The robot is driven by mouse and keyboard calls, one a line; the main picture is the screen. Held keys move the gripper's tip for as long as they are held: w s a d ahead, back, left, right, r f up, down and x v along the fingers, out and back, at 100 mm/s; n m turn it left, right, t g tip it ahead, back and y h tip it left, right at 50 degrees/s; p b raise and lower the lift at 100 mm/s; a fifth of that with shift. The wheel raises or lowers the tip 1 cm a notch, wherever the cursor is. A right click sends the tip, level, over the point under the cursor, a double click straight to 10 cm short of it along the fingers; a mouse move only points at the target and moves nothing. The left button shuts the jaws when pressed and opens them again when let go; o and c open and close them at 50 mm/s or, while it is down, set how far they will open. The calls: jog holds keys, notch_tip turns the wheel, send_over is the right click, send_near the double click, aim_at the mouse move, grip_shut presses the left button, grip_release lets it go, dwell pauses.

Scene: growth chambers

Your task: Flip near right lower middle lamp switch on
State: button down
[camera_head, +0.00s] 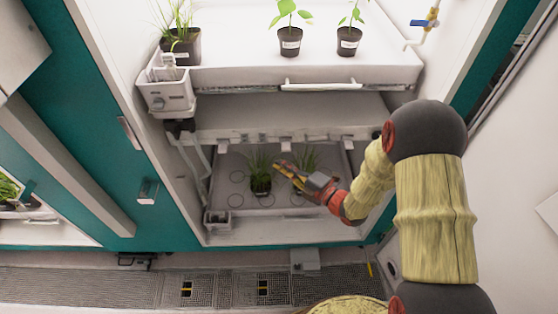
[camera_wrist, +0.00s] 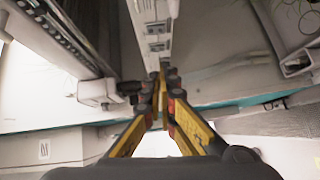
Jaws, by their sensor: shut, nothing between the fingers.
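My gripper (camera_head: 284,166) reaches into the lower bay of the growth chamber, below the middle shelf. In the wrist view its orange-yellow fingers (camera_wrist: 164,74) are together and hold nothing. Straight beyond the fingertips is a white strip with small grey switch-like fittings (camera_wrist: 157,29). The tips overlap its near end in the picture; I cannot tell whether they touch. In the head view several small white fittings hang along the shelf's front lower edge, the middle one (camera_head: 285,143) just above my fingertips. The position of any switch is too small to read.
A potted grass plant (camera_head: 261,180) stands left of my gripper, and another (camera_head: 306,158) is behind it. The middle shelf (camera_head: 290,112) is close above. Potted seedlings stand on the upper shelf (camera_head: 230,77). A white caddy (camera_head: 168,95) hangs at the left.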

jog(key=b, duration=0.1)
send_near(253, 139)
jog(key=s+a, duration=0.2)
jog(key=a, duration=0.1)
jog(key=shift+w+d+b, duration=0.2)
jog(key=shift+w+b, duration=0.4)
jog(key=shift+w, duration=1.6)
jog(key=b, duration=0.3)
jog(key=shift+w+f+n+b, duration=0.3)
jog(key=shift+w+f+b, duration=0.05)
jog(key=shift+f, duration=0.05)
jog(key=shift+r+p, duration=0.3)
jog(key=shift+p, duration=0.1)
jog(key=shift+f, duration=0.1)
